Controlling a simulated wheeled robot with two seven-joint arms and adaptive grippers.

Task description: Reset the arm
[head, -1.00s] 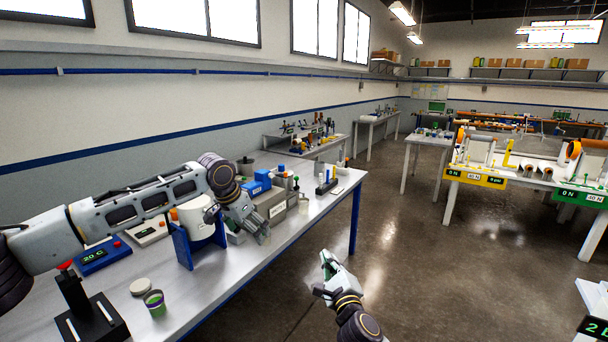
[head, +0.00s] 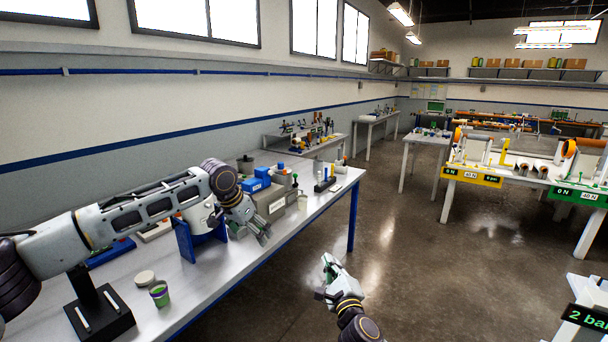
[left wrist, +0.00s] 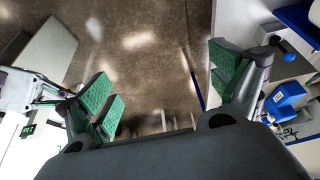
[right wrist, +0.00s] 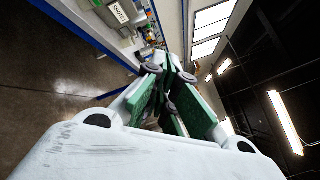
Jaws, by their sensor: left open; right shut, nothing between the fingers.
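My left gripper (head: 260,232) hangs over the long bench's front edge, beside a white container in a blue holder (head: 186,240). Its green-padded fingers are spread apart with nothing between them in the left wrist view (left wrist: 168,88). My right gripper (head: 326,268) is over the open floor, right of the bench. Its fingers are closed together and empty in the right wrist view (right wrist: 172,92). My left forearm crosses above the bench and hides part of it.
The long bench (head: 225,277) bears a black stand (head: 100,318), a small cup with a purple rim (head: 159,294), a white lid (head: 145,278) and a grey box (head: 270,208). Another table with yellow and green signs (head: 472,177) stands at the right. The floor between is clear.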

